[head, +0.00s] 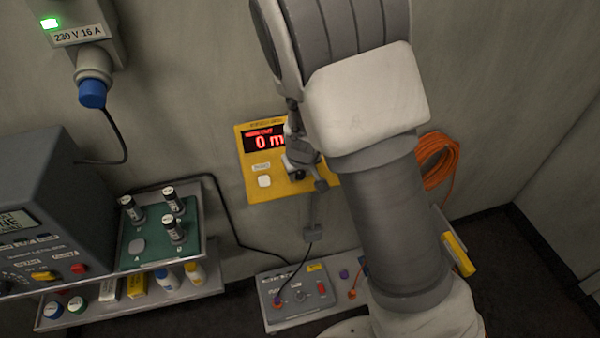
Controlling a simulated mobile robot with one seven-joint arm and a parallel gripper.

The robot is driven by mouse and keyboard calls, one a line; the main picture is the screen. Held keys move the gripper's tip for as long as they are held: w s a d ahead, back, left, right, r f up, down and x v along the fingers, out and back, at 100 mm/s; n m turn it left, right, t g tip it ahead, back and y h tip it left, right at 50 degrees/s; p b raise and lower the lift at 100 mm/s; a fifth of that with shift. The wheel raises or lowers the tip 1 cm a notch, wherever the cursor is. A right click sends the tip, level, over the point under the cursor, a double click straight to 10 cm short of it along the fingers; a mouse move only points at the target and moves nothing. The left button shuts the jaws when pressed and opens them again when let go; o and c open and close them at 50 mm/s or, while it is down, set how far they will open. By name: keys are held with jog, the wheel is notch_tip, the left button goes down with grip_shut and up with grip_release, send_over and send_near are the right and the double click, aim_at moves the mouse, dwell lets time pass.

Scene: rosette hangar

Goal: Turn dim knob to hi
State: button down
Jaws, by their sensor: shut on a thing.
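The yellow panel (257,191) on the grey wall has a red-lit display (267,140) that reads "0 m", its right part covered by my arm. A small white button (264,181) sits below a white label at the panel's left. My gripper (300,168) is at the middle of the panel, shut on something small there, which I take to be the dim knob. The knob itself and its markings are hidden behind the fingers and arm, so its setting cannot be read.
A grey box with cables (295,293) stands below the panel. An orange cable coil (437,162) hangs at right. A two-level shelf (208,247) with cylinders and a dark instrument (45,190) stand at left.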

jog(key=shift+f, duration=0.1)
jog(key=m+b, duration=0.1)
jog(key=b, duration=0.1)
jog(key=m+y+b, duration=0.1)
jog(key=b, duration=0.1)
jog(key=m+b, duration=0.1)
jog(key=b, duration=0.1)
jog(key=shift+w+d+f+y, duration=0.1)
jog(key=shift+d+f+y, duration=0.15)
jog(key=shift+y, duration=0.15)
jog(key=m+y+b, duration=0.2)
jog(key=m+b, duration=0.2)
jog(key=b, duration=0.4)
jog(key=shift+m, duration=0.3)
jog(key=m+y+b, duration=0.2)
jog(key=m+b, duration=0.2)
jog(key=b, duration=0.3)
jog(key=shift+m+t+b, duration=0.3)
jog(key=shift+b, duration=0.05)
jog(key=m+y+b, duration=0.1)
jog(key=m+b, duration=0.1)
jog(key=b, duration=0.1)
jog(key=shift+r+m+t, duration=0.15)
jog(key=shift+m+t, duration=0.25)
jog(key=shift+r, duration=0.1)
jog(key=shift+c, duration=2.2)
grip_release()
